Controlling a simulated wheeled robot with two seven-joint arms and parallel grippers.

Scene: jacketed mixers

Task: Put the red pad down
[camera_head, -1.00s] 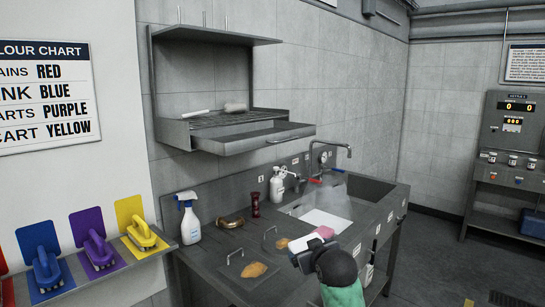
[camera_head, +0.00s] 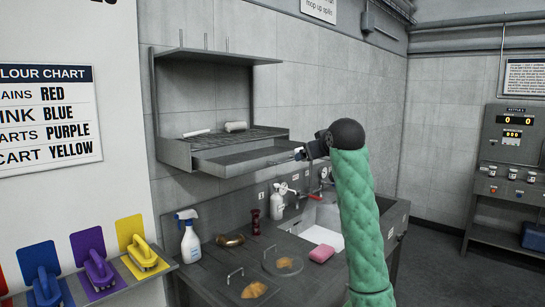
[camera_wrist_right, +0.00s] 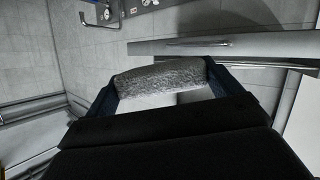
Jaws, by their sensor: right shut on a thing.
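My right gripper (camera_head: 308,151) is raised by the front right corner of the drawer under the wall shelf. In the right wrist view it is shut on a grey-white, rough-textured block (camera_wrist_right: 160,79), which spans between its fingers. Only a small pale bit of that block shows in the head view, and I see no red on it. A pinkish-red pad (camera_head: 321,254) lies on the counter at the front edge of the sink, apart from the gripper. At the far left edge a red item (camera_head: 5,301) is mostly cut off. My left gripper is not in view.
The wall shelf's drawer (camera_head: 240,160) is close to the gripper. On the counter are a spray bottle (camera_head: 189,240), a soap bottle (camera_head: 277,204), a tap and metal handled plates with brown stains. Blue, purple and yellow pads (camera_head: 142,252) stand at the left.

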